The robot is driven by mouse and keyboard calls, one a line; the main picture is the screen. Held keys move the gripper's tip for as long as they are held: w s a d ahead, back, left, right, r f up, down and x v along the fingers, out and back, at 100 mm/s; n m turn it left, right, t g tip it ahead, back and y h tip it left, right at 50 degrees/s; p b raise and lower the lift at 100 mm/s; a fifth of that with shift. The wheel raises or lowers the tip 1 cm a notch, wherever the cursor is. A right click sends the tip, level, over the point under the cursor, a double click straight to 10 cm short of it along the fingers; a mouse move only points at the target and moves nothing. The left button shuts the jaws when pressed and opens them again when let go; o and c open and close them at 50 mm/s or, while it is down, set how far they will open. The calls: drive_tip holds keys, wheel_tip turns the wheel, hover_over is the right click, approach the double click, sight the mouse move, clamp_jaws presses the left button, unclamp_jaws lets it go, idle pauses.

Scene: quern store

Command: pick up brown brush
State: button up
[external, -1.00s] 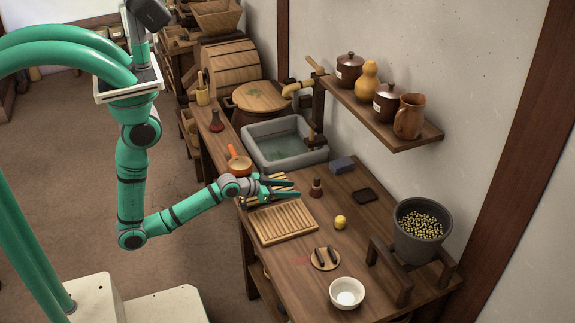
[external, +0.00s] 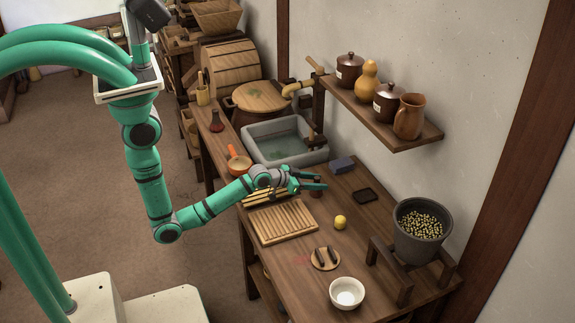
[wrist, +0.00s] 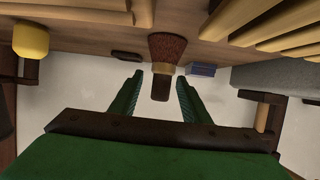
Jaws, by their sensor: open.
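The brown brush (wrist: 165,50) is in the middle of the wrist view, with reddish-brown bristles, a pale band and a dark handle. It also shows in the external view (external: 316,189), standing on the bench and partly hidden by my gripper. My gripper (external: 315,180) is open at the brush, low over the bench. In the wrist view the brush handle appears between the two green fingers, with a gap on each side. I see no contact with the fingers.
A slatted wooden rack (external: 283,222) lies on the near side. A yellow ball (external: 340,222), a blue-grey block (external: 342,164) and a dark square dish (external: 366,195) lie nearby. A stone basin (external: 262,155) is behind; a wall shelf (external: 385,122) overhangs the bench.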

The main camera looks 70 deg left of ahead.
drive_tip(key=x, duration=0.4)
drive_tip(key=shift+f, duration=0.15)
drive_tip(key=shift+a, duration=0.1)
clamp_jaws()
